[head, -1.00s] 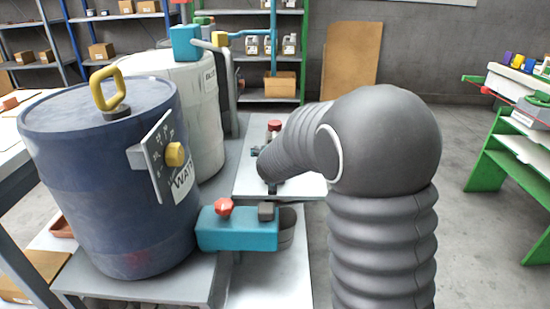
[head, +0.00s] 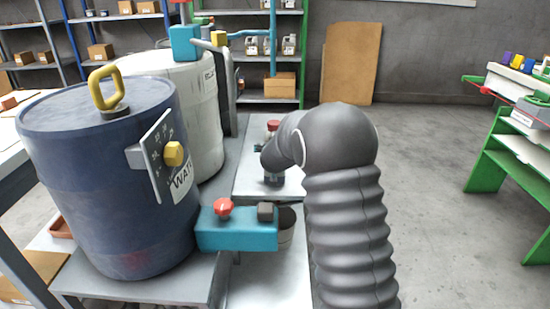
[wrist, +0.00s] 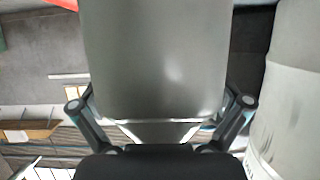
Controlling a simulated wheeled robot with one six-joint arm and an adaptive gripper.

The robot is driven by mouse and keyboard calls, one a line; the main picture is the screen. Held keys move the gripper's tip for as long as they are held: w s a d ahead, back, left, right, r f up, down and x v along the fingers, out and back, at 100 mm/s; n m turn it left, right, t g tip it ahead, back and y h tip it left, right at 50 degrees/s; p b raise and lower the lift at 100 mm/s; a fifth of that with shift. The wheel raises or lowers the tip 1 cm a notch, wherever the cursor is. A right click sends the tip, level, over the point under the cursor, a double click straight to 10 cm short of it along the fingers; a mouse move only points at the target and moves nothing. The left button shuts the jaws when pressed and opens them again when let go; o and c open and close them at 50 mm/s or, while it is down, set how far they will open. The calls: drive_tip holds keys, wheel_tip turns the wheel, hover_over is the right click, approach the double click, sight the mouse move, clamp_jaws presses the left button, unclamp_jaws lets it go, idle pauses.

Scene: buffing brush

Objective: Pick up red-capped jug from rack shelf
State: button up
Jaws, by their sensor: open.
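A jug with a red cap (head: 273,124) stands on a pale shelf (head: 254,182) in the head view. Most of its body is hidden behind my arm there. In the wrist view a large smooth grey body (wrist: 155,60), which looks like the jug, fills the middle between my fingers. My gripper (wrist: 160,104) is open, one finger on each side of the grey body, with small gaps at the sides. Whether it touches the body at the palm I cannot tell. In the head view the fingers are mostly hidden by my arm.
A blue drum (head: 100,190) and a white drum (head: 206,120) stand left of the shelf. The white drum's side also shows in the wrist view (wrist: 290,85). A teal unit with a red knob (head: 238,232) sits in front. Open floor (head: 430,190) lies right.

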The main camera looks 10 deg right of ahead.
drive_tip(key=shift+f, duration=0.1)
drive_tip(key=c, duration=1.4)
drive_tip(key=shift+c, duration=0.2)
